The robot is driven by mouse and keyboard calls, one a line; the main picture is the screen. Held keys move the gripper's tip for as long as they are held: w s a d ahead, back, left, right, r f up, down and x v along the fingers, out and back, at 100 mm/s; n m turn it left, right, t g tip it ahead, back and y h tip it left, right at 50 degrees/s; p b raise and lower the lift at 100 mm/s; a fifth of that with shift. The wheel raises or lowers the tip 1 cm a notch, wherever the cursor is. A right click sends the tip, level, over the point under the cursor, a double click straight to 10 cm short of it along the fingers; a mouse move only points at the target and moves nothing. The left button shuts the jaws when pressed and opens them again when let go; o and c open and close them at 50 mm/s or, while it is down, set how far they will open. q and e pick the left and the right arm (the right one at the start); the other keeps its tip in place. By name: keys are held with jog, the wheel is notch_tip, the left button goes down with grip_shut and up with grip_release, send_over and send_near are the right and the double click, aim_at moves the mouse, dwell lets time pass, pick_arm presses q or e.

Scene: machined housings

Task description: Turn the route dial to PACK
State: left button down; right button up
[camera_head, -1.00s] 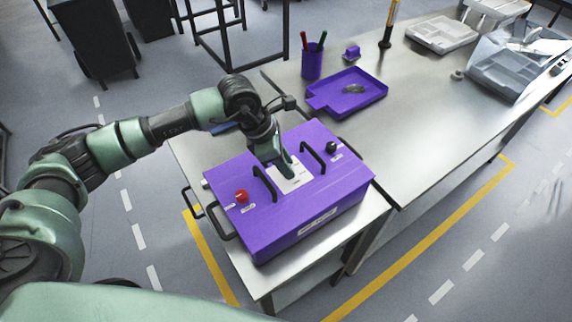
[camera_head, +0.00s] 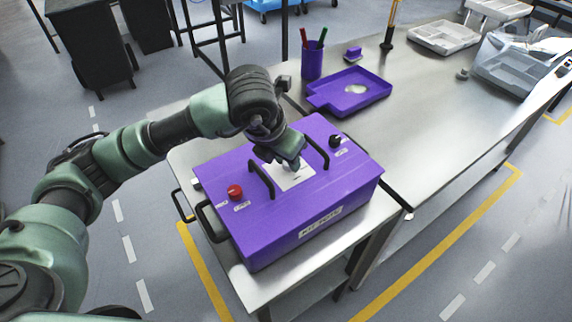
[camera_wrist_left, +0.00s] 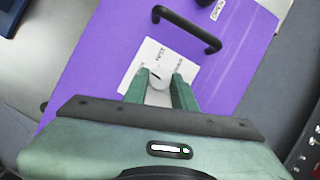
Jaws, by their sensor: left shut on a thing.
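A purple box (camera_head: 320,222) stands on the near metal bench. On its top, between two black handles, is a white dial plate (camera_head: 298,181) with small printed labels. The plate also shows in the left wrist view (camera_wrist_left: 152,54), where a dark pointer mark lies near its middle. My left gripper (camera_head: 293,163) is over this plate. In the left wrist view its two green fingers (camera_wrist_left: 160,88) are shut on the light grey route dial (camera_wrist_left: 158,96), largely hidden between them. I cannot read which label the dial points at. My right gripper is not in view.
A red button (camera_head: 235,191) and a black knob (camera_head: 335,140) sit on the box top. The handles (camera_head: 262,180) and (camera_head: 318,152) flank the plate closely. A purple tray (camera_head: 322,100) and a purple pen cup (camera_head: 312,62) stand on the longer bench behind.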

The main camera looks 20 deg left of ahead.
pick_arm(q)
jog(key=shift+d+n+b, duration=0.1)
jog(key=shift+n+b, duration=0.3)
jog(key=shift+n, duration=0.2)
jog(key=shift+y, duration=0.3)
jog(key=c, duration=1.1)
grip_release()
jog(key=shift+c, duration=0.2)
jog(key=b+v, duration=0.1)
jog(key=v, duration=0.7)
jog(key=shift+f, duration=0.1)
